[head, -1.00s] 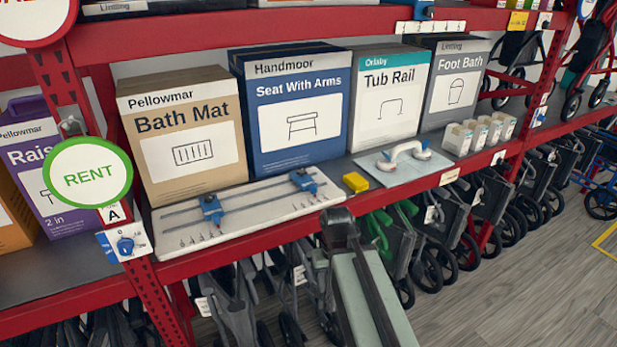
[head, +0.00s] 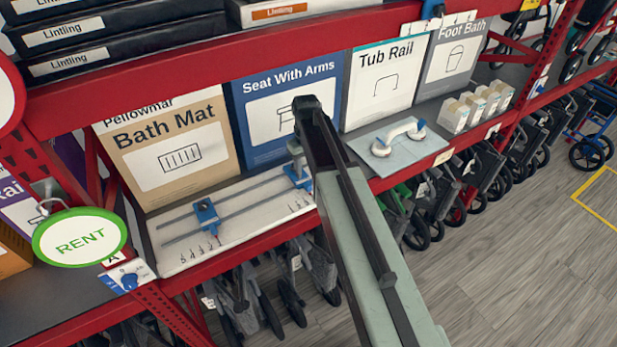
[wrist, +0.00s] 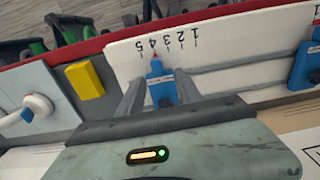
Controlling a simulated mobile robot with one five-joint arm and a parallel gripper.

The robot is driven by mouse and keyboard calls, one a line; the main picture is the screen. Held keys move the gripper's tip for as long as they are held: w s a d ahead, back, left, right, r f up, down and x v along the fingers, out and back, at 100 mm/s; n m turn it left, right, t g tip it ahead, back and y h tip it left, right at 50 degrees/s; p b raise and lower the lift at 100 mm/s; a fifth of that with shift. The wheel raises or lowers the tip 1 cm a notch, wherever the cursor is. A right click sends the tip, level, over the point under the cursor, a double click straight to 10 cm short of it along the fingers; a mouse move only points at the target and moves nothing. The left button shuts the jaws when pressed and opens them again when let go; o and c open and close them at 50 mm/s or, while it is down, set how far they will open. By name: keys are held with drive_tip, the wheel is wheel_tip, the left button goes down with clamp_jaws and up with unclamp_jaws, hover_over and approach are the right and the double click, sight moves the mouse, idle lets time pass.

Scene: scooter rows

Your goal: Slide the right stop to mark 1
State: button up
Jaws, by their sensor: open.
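The right stop (head: 297,177) is a blue slider on the white two-rail board (head: 235,218), partly behind my arm in the head view. In the wrist view the right stop (wrist: 156,84) stands between the two fingers of my gripper (wrist: 160,80). The gripper is open around it, with a finger on each side; I cannot tell whether they touch it. The stop's red pointer tip is near 4 on the printed scale (wrist: 167,42). Mark 1 is toward the right in the wrist view. The left stop (head: 206,215) sits farther left on the rails.
A yellow block (wrist: 86,80) and a board with a white grab handle (head: 382,147) are beside the rail board. Boxes, including Bath Mat (head: 175,150) and Seat With Arms (head: 265,110), stand close behind. The red shelf lip (head: 225,255) runs along the front.

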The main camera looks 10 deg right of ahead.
sight(308, 184)
drive_tip(key=f+b, duration=0.4)
drive_tip(key=f, duration=0.1)
drive_tip(key=f+b, duration=0.2)
drive_tip(key=b, duration=0.1)
drive_tip(key=shift+d+f, duration=0.3)
drive_tip(key=shift+f, duration=0.05)
drive_tip(key=shift+r, duration=0.1)
clamp_jaws()
idle(0.8)
